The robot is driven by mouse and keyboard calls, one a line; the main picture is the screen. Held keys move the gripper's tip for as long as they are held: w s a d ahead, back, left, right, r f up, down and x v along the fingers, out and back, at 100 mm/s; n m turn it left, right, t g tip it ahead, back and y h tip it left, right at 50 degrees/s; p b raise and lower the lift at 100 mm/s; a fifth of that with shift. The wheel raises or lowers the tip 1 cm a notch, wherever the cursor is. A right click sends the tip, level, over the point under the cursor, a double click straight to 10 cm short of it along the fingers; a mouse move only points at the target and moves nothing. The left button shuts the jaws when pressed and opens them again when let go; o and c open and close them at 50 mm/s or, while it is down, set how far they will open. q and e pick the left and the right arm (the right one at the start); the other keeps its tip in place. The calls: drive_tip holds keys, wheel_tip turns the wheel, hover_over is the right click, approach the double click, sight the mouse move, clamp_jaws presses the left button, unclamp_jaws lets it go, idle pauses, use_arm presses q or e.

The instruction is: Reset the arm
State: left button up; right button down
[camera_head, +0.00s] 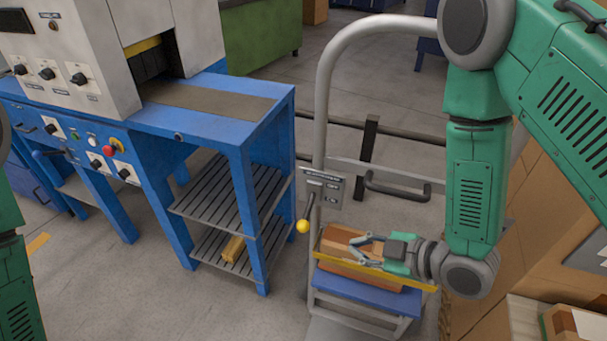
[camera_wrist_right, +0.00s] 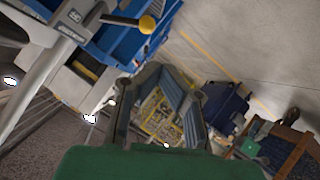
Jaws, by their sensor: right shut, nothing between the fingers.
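My right arm comes down from the upper right in the head view. Its gripper (camera_head: 360,250) is shut and empty, pointing left over a reddish-brown wooden block (camera_head: 336,242). From this angle I cannot tell whether the fingers touch the block. In the right wrist view the two grey fingers (camera_wrist_right: 174,84) stand at the middle, with no object held. Part of my green left arm shows at the left edge of the head view; its gripper is out of the picture.
The block lies on a blue platform (camera_head: 362,291) with a yellow rail, on a grey-framed cart (camera_head: 321,110). A yellow-knobbed lever (camera_head: 304,225) stands left of the gripper. A blue machine table (camera_head: 215,112) stands left, cardboard boxes (camera_head: 540,215) right. Bare floor lies between table and cart.

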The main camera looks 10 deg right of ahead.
drive_tip(key=s+d+f+m+g+h, duration=0.3)
drive_tip(key=s+f+m, duration=0.3)
drive_tip(key=s, duration=0.4)
drive_tip(key=s+d+f+m+g+h, duration=0.4)
drive_tip(key=s+d+f+m+g, duration=0.1)
drive_tip(key=s, duration=0.5)
drive_tip(key=shift+f+m+g, duration=0.3)
drive_tip(key=shift+f+m, duration=0.35)
drive_tip(key=shift+m, duration=0.65)
